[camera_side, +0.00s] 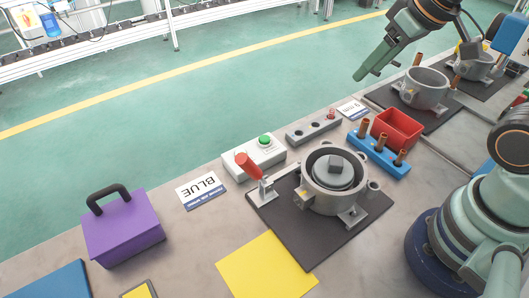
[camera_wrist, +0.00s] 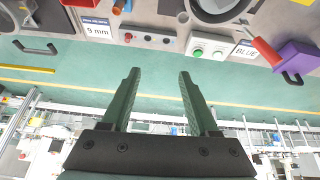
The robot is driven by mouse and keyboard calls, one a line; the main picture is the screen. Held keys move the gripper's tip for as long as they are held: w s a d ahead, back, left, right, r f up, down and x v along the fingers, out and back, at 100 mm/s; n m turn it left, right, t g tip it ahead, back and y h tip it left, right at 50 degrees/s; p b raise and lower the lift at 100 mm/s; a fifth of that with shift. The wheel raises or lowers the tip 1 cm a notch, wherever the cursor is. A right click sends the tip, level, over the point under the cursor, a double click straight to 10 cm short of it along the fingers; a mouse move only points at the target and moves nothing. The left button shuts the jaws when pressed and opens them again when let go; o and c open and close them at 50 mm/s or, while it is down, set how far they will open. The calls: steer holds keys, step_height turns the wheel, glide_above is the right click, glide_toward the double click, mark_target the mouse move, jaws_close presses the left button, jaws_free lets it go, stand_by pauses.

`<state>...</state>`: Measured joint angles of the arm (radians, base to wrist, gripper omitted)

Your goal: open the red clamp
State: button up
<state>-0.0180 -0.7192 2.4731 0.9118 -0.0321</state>
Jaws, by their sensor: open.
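The red clamp (camera_side: 248,166) has a red handle on a small metal bracket at the left corner of a black plate. Its handle tilts up and left in the side view. In the wrist view the red handle (camera_wrist: 266,51) is at the upper right. My gripper (camera_side: 360,77) is raised over the floor side, behind the bench and well away from the clamp. In the wrist view my gripper (camera_wrist: 158,75) has its two green fingers apart, with nothing between them.
The black plate (camera_side: 345,237) carries a grey round housing (camera_side: 318,197). A box with a green button (camera_side: 253,157), a blue holder with copper tubes (camera_side: 378,153), a red bin (camera_side: 397,131) and a purple box (camera_side: 122,229) stand nearby. The BLUE card (camera_side: 201,190) lies left of the clamp.

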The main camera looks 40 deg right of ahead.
steer(key=w+a+n+g, duration=0.3)
steer(key=w+a+n, duration=0.2)
steer(key=a+n, duration=0.5)
steer(key=n+g, duration=0.3)
steer(key=n, duration=0.6)
glide_toward(249, 167)
steer(key=f, duration=1.1)
steer(key=shift+w+d+f, duration=0.4)
jaws_close()
